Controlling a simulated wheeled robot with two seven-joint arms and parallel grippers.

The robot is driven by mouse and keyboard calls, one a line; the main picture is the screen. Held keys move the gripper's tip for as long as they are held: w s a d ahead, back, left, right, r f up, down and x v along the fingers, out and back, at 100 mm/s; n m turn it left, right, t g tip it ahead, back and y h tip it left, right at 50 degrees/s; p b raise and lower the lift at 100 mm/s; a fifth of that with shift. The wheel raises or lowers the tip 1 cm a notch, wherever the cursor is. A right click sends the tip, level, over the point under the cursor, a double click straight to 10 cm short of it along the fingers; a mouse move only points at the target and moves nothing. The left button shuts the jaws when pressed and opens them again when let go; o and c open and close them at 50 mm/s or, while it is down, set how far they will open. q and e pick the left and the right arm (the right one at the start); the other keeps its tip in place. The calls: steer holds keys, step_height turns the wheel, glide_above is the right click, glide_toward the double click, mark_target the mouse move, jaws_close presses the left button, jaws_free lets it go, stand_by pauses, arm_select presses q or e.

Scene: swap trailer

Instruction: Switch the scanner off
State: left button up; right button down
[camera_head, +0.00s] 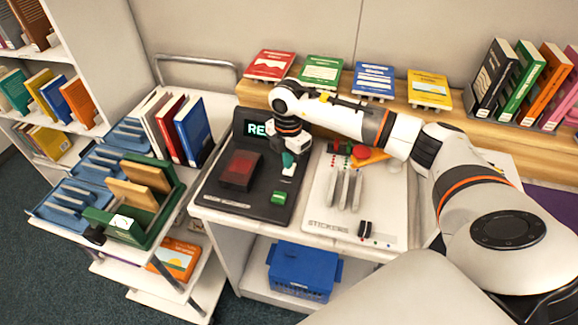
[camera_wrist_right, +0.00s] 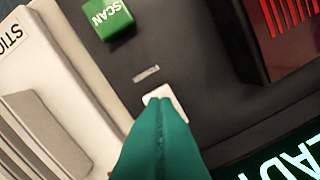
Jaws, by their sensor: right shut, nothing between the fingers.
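The scanner (camera_head: 213,191) is a dark panel on the white counter. It has a lit display (camera_head: 257,129) partly hidden by my right arm, a red-lit scan block (camera_head: 240,169) and a green SCAN button (camera_head: 278,197). The lit display also shows in the right wrist view (camera_wrist_right: 275,160), with letters ending in "ADY" partly cut off. A small white switch (camera_wrist_right: 160,94) sits on the panel with a small label (camera_wrist_right: 146,74) beside it. My right gripper (camera_head: 289,160) is shut and empty, its teal fingertips (camera_wrist_right: 158,112) right over the switch and partly hiding it. I cannot tell whether they touch. My left gripper is out of view.
A white stickers board (camera_head: 325,220) with tools lies right of the scanner. A cart (camera_head: 60,230) with books and trays stands left. Books line the wooden shelf (camera_head: 450,118) behind. A blue crate (camera_head: 303,268) sits below the counter.

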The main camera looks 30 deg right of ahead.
mark_target(288, 171)
steer(key=shift+f+b, duration=0.65)
steer(key=shift+f, duration=0.35)
stand_by(0.7)
steer(key=shift+r+p, duration=0.7)
steer(key=shift+r, duration=0.1)
steer(key=shift+r+p, duration=2.05)
steer(key=shift+r, duration=0.75)
steer(key=shift+f, duration=0.15)
